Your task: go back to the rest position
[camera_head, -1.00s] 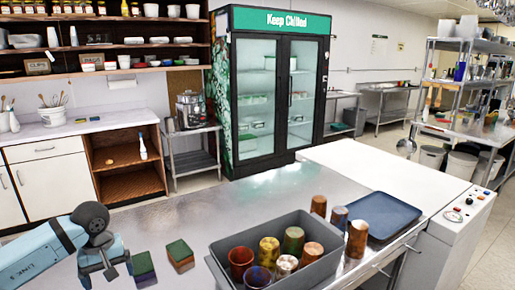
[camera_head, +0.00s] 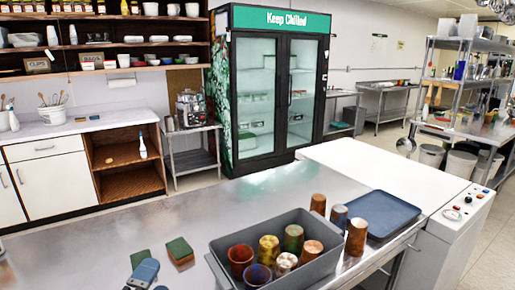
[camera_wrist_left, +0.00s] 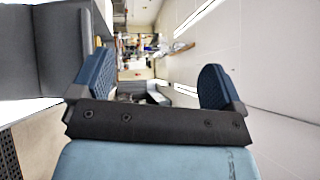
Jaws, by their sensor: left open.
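My left gripper (camera_head: 147,277) shows at the bottom edge of the head view, low on the left, mostly cut off by the frame. In the left wrist view its two blue finger pads (camera_wrist_left: 155,90) stand wide apart with nothing between them. It is open and empty. My right gripper does not show.
A grey bin (camera_head: 222,250) holding several cups stands on the steel counter (camera_head: 70,240). Several cups stand upright behind and right of it, near a blue tray (camera_head: 384,215). A glass-door fridge (camera_head: 232,100) stands behind.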

